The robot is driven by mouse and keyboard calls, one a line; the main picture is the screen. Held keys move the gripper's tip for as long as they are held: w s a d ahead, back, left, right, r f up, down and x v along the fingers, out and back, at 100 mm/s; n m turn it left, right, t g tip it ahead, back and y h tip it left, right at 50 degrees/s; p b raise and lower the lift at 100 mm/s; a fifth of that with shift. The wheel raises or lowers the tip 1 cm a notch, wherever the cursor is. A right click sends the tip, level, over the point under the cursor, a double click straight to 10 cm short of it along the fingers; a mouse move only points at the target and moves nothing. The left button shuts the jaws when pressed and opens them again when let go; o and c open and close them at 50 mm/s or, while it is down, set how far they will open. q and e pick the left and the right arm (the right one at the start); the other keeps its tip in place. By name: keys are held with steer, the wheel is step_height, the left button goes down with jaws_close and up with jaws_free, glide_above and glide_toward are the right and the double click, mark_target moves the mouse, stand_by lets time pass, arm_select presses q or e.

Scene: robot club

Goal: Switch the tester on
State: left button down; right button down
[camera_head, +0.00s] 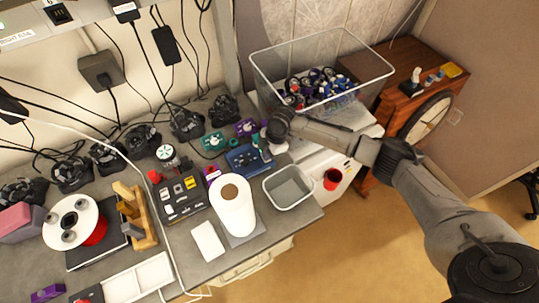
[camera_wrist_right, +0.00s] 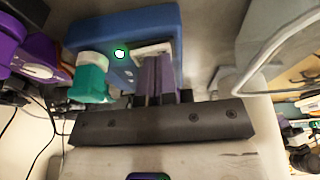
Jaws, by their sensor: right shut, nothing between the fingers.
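The tester is most likely the blue box (camera_head: 238,158) on the bench, left of the grey bin. It also shows in the right wrist view (camera_wrist_right: 125,20), where a small round light (camera_wrist_right: 120,54) on its face glows green-white. A pale patch lies on its face at the fingertips. My right gripper (camera_head: 265,154) is at the right side of the blue box, shut and empty. In the right wrist view its fingers (camera_wrist_right: 159,62) are together right at the box face; contact cannot be told, and the switch is hidden or too small. My left gripper is out of view.
A grey bin (camera_head: 288,204) stands close right of the box. A teal part (camera_wrist_right: 92,80) with a pale top is beside the box. A clear crate (camera_head: 350,87) stands behind.

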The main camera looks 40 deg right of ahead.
steer(key=shift+w+d+r, duration=0.1)
steer(key=shift+w, duration=0.25)
steer(key=shift+r, duration=0.15)
steer(key=shift+r+p, duration=0.25)
steer(key=shift+p, duration=0.05)
steer(key=r+p, duration=0.4)
steer(key=shift+s+r, duration=0.1)
steer(key=shift+s, duration=0.2)
steer(key=s+b+v, duration=0.1)
steer(key=b+v, duration=0.1)
steer(key=v, duration=0.7)
steer(key=shift+s, duration=0.3)
